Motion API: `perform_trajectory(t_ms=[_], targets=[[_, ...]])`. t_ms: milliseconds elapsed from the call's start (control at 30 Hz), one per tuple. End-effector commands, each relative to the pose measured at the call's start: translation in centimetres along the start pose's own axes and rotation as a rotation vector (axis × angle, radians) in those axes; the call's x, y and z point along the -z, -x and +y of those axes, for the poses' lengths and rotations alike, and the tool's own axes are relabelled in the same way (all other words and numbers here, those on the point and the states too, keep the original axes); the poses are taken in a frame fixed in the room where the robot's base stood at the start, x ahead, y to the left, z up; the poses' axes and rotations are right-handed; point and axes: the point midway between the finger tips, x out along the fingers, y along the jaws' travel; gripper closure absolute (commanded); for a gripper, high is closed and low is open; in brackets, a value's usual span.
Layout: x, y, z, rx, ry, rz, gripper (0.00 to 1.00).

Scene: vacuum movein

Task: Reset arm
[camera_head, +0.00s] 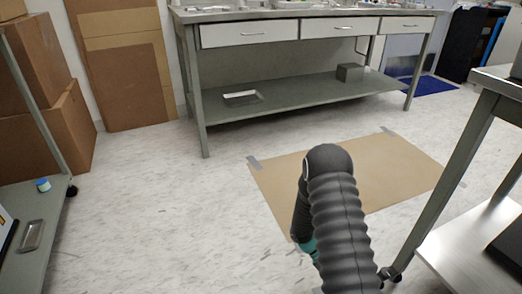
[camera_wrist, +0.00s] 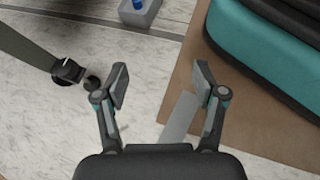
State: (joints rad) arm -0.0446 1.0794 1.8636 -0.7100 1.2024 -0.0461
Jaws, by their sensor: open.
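My gripper (camera_wrist: 162,90) is open in the wrist view, with nothing between its fingers. Below it are the pale floor and a strip of grey tape at the edge of a brown mat. In the head view my dark ribbed arm rises from the bottom centre and bends at its top. It covers part of the brown mat (camera_head: 395,165), and my gripper does not show there. A teal and black body fills the upper right of the wrist view; I cannot tell what it is.
A steel workbench (camera_head: 205,90) with drawers stands at the back. Cardboard boxes (camera_head: 30,130) are at the left, beside a cart shelf (camera_head: 40,235). A metal table (camera_head: 470,120) stands close at the right. A caster (camera_wrist: 68,70) shows left of my gripper. The floor at centre left is clear.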

Motion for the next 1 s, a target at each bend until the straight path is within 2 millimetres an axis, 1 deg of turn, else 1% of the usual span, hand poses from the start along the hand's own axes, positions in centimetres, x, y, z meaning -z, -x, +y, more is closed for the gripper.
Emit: perform_trajectory(t_ms=[33, 100, 400, 700, 1000], targets=[[-1.5, 1.4, -0.2, 0.023, -0.033, 0.041, 0.3], [-3.0, 2.9, -0.6, 0.058, -0.074, 0.091, 0.3], [-9.8, 8.9, -2.6, 0.183, -0.243, 0.309, 0.3], [-16.7, 13.9, -4.8, 0.281, -0.393, 0.531, 0.3], [-23.4, 17.7, -7.3, 0.357, -0.523, 0.753, 0.3]])
